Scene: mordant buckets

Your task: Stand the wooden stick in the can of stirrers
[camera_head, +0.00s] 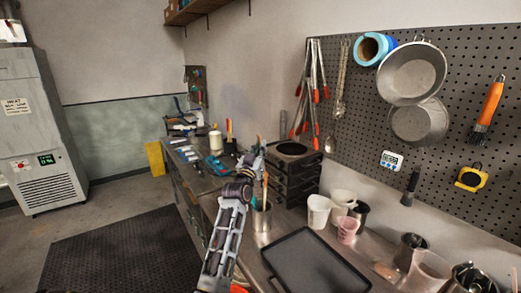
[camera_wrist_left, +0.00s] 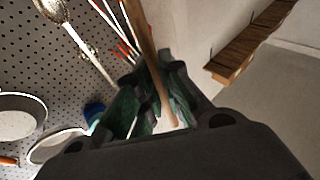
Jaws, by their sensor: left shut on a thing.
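My left gripper (camera_head: 257,163) is shut on the wooden stick, at the far end of my left arm. In the left wrist view the stick (camera_wrist_left: 149,55) is a long pale-brown rod running between the green-padded fingers (camera_wrist_left: 150,95). The metal can of stirrers (camera_head: 261,218) stands on the bench just below the gripper in the head view. A brown rod (camera_head: 265,188) rises from the can's mouth towards the gripper. I cannot tell whether it is the held stick or a stirrer. My wrist hides part of the can's left side. My right gripper is not in view.
Black stacked trays (camera_head: 291,171) stand right behind the can. Tongs (camera_head: 314,85) and pans (camera_head: 412,73) hang on the pegboard (camera_head: 455,85).

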